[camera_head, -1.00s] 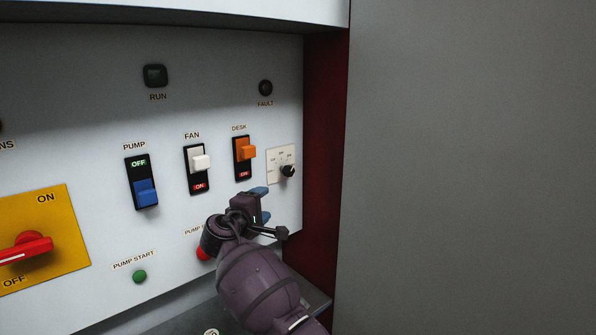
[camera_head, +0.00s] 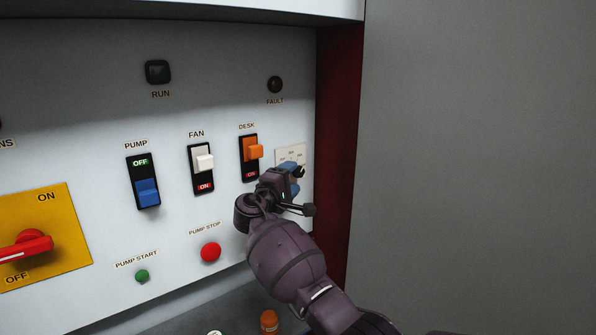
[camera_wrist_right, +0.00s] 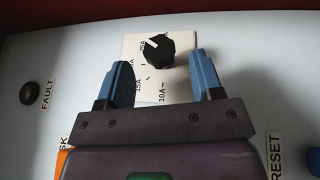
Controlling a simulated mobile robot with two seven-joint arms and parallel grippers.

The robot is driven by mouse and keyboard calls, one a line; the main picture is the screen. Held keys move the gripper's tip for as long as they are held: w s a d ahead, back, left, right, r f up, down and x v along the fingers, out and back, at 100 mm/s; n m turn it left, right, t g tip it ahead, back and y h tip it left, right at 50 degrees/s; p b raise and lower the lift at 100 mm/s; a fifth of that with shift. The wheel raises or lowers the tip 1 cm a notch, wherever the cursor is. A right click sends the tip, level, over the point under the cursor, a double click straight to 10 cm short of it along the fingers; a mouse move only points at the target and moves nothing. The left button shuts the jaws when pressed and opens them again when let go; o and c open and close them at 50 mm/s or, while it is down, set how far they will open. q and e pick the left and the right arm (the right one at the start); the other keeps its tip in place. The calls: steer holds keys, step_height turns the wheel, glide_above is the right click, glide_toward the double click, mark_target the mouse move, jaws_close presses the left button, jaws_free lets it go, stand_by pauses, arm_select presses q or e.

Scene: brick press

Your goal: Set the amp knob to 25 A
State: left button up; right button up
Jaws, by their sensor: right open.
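The amp knob (camera_wrist_right: 172,49) is black with a white pointer mark, on a white dial plate (camera_wrist_right: 186,91) with printed amp values. In the right wrist view its pointer aims up and left, near a partly hidden label; the exact setting is hard to read. The "10A" label shows below the knob. My right gripper (camera_wrist_right: 160,60) is open, its blue fingers on either side of the knob's near side, with no clear contact. In the head view the right gripper (camera_head: 291,179) partly covers the dial plate (camera_head: 291,154) and the knob (camera_head: 299,171). My left gripper is out of view.
The orange DESK switch (camera_head: 254,152) sits just left of the gripper, with the FAULT lamp (camera_head: 275,84) above. The red PUMP STOP button (camera_head: 210,252) is below left. A dark red side wall (camera_head: 339,150) bounds the panel on the right.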

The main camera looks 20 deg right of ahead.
mark_target(295, 174)
steer(key=shift+x, duration=1.95)
steer(key=c, duration=0.9)
steer(key=shift+r+g+p, duration=0.1)
steer(key=shift+g+p, duration=0.3)
steer(key=shift+p, duration=0.15)
steer(key=shift+m+y, duration=0.3)
steer(key=shift+y, duration=0.2)
steer(key=o, duration=0.9)
